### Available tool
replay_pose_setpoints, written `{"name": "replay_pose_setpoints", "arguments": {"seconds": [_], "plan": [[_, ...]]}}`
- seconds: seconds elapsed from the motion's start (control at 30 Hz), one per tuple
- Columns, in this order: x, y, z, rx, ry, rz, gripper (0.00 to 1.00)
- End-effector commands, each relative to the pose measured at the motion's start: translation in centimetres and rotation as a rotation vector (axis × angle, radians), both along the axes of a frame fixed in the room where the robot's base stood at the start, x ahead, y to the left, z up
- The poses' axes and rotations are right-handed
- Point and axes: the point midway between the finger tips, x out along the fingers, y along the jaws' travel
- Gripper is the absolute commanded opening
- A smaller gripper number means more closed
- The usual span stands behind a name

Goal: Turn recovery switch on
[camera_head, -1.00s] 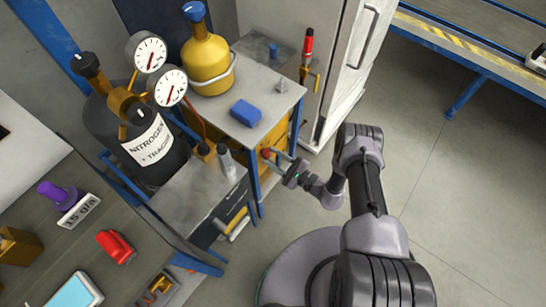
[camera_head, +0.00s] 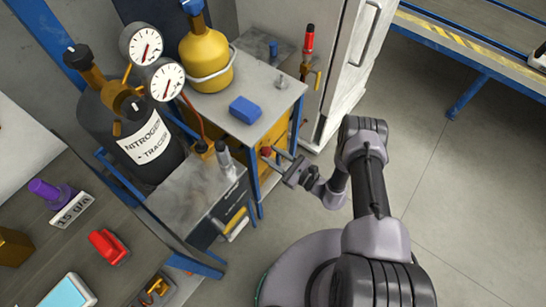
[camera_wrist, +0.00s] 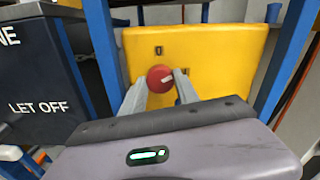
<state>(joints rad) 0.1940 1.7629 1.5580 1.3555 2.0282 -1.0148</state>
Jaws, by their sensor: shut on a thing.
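The recovery switch is a round red knob (camera_wrist: 160,78) with a pale pointer mark, on a yellow panel (camera_wrist: 222,48) in the wrist view. A small dark label with a 0 sits above it. In the head view the knob (camera_head: 266,151) shows small on the yellow cabinet's front. My gripper (camera_wrist: 160,86) has one finger on each side of the knob and is shut on it. The pointer mark appears to slant toward the right finger. The lower part of the knob is close to the dark gripper body.
Blue frame posts (camera_wrist: 103,45) flank the panel. A dark box marked "LET OFF" (camera_wrist: 40,85) is at the left of the wrist view. A grey-topped bench (camera_head: 200,185), a nitrogen cylinder (camera_head: 110,125) and a white cabinet (camera_head: 345,70) stand nearby. Open floor lies right.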

Motion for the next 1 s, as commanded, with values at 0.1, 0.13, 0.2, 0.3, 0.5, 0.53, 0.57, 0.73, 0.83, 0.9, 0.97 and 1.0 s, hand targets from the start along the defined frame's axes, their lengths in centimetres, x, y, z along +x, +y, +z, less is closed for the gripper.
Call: {"name": "replay_pose_setpoints", "arguments": {"seconds": [0.1, 0.13, 0.2, 0.3, 0.5, 0.53, 0.57, 0.73, 0.83, 0.9, 0.97, 1.0], "plan": [[-0.05, -0.01, -0.2, 0.039, 0.052, 0.0, 0.0], [-0.04, -0.01, -0.19, 0.048, 0.064, 0.0, 0.0], [-0.03, -0.02, -0.16, 0.067, 0.088, 0.0, 0.0], [-0.05, -0.01, -0.14, 0.088, 0.116, 0.0, 0.0], [-0.07, -0.01, -0.11, 0.112, 0.147, 0.0, 0.0], [-0.07, -0.01, -0.11, 0.113, 0.149, 0.0, 0.0], [-0.07, -0.01, -0.11, 0.115, 0.15, 0.0, 0.0], [-0.08, -0.01, -0.09, 0.116, 0.153, 0.0, 0.0], [-0.08, -0.01, -0.1, 0.116, 0.152, 0.0, 0.0], [-0.08, -0.01, -0.1, 0.116, 0.152, 0.0, 0.0], [-0.08, -0.01, -0.1, 0.116, 0.152, 0.0, 0.45], [-0.07, -0.01, -0.09, 0.116, 0.152, 0.0, 0.53]]}}
